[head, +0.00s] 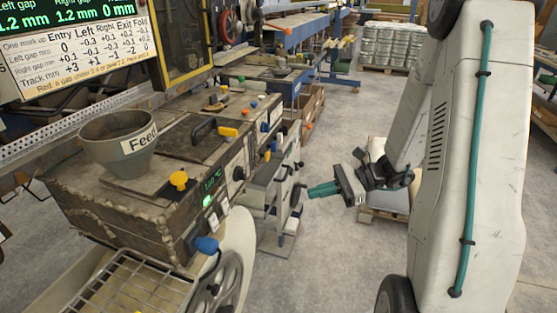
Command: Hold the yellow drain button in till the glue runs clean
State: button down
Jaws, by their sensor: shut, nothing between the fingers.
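A yellow mushroom-shaped button (178,179) stands up from a dark plate on the brown, glue-stained machine box at the left of the head view. Smaller yellow parts also show farther back: a yellow block (228,131) on the box top and a yellow knob (267,155) on the side. I cannot read which of these is the drain button. My gripper (311,191), with green fingers, is shut and empty. It is in the open aisle, right of the machine and well apart from the yellow button. No running glue can be made out.
A funnel marked "Feed" (120,139) stands on the box behind the yellow button. A blue knob (206,244) and a lit green display (207,201) are on the near side. A wire rack (125,287) lies in front.

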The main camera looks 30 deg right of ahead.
aim_at(269, 157)
jog(key=w+d+m+t+h, duration=0.1)
jog(key=w+d+m+t, duration=0.6)
jog(key=w, duration=0.1)
jog(key=shift+t+h, duration=0.3)
jog(key=shift+t, duration=0.1)
jog(key=shift+a+f, duration=0.1)
jog(key=x, duration=1.4)
